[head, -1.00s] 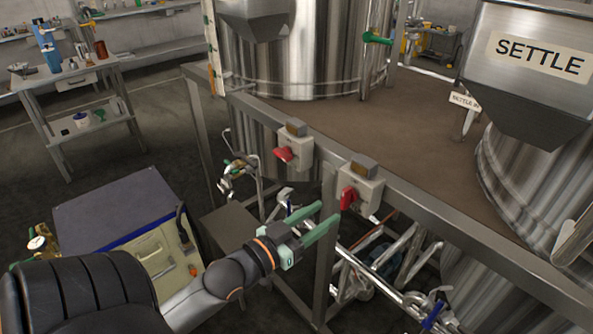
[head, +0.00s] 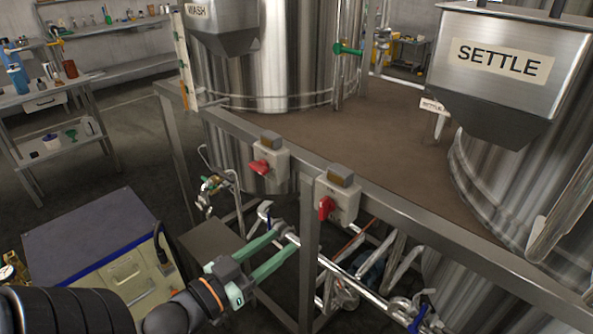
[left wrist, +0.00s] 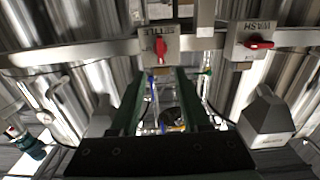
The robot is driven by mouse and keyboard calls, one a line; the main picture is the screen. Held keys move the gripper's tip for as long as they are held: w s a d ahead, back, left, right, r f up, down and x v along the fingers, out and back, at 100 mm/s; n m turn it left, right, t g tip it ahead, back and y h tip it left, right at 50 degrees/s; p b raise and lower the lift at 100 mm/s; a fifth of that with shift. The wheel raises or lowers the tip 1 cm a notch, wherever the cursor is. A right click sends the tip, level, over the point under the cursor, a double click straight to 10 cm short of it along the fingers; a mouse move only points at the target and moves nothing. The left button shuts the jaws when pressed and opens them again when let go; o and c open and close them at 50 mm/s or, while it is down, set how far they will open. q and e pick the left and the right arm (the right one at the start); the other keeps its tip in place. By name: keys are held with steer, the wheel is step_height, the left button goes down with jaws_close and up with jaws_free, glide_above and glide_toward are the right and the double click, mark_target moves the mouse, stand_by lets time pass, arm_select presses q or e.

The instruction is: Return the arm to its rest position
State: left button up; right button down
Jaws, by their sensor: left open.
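My left gripper (head: 281,243) reaches in from the lower left in the head view, with its two green fingers apart and nothing between them. In the left wrist view the open fingers (left wrist: 160,100) point toward the frame with the switches. The fingers are in front of and below two grey switch boxes with red handles, the left one (head: 268,160) and the right one (head: 337,200), apart from both. In the left wrist view the SETTLE switch (left wrist: 158,45) has its red handle upright and the WASH switch (left wrist: 250,42) has its handle sideways. My right gripper is not in view.
A steel frame rail (head: 400,215) runs across in front of the wash tank (head: 268,65) and the settle tank (head: 495,185). Pipes and a blue-handled valve (head: 418,318) lie below it. A cabinet (head: 95,235) stands at the left, a workbench (head: 75,95) behind it.

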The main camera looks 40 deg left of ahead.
arm_select(q)
steer(key=s+d+f+g+p, duration=0.1)
steer(key=s+d+f+g, duration=0.1)
steer(key=f, duration=0.6)
steer(key=s+d+f+g+p, duration=0.2)
steer(key=d+f+g, duration=0.2)
steer(key=d+f, duration=0.3)
steer(key=s+d+f+m+g+h+p, duration=0.1)
steer(key=s+d+f+g+p, duration=0.1)
steer(key=d+f, duration=0.3)
step_height(320, 180, down, 4)
steer(key=shift+f+g, duration=0.1)
steer(key=shift+g, duration=0.3)
